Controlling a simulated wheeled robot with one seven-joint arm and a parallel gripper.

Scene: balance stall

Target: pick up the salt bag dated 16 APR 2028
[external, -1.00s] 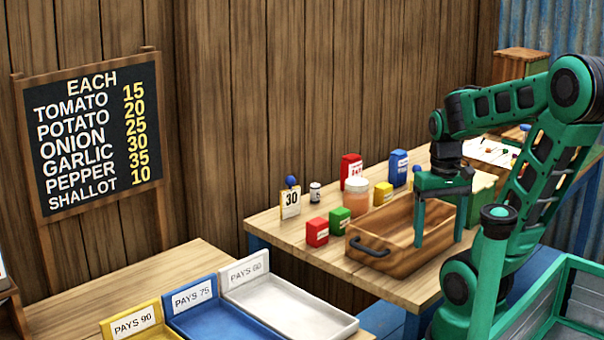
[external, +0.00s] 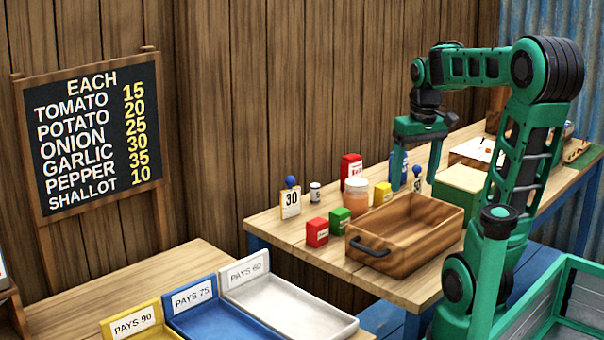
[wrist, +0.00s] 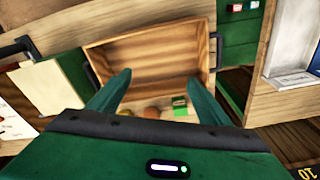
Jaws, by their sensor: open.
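Several small packets stand on the far table: a short red one (external: 317,232), a green one (external: 339,220), a yellow one (external: 382,192), a tall red one (external: 351,168) and a blue one (external: 398,166) partly behind my gripper. No date is readable, so I cannot tell which is the salt bag dated 16 APR 2028. My gripper (external: 416,182) is open and empty, raised above the table around the wooden tray's far side. In the wrist view my gripper (wrist: 158,78) points down over the wooden tray (wrist: 213,50). A small green item (wrist: 180,105) shows between the fingers.
The wooden tray (external: 440,239) with dark handles takes up the table's front. A green box (external: 462,184) is to the right. The table's left front is bare.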

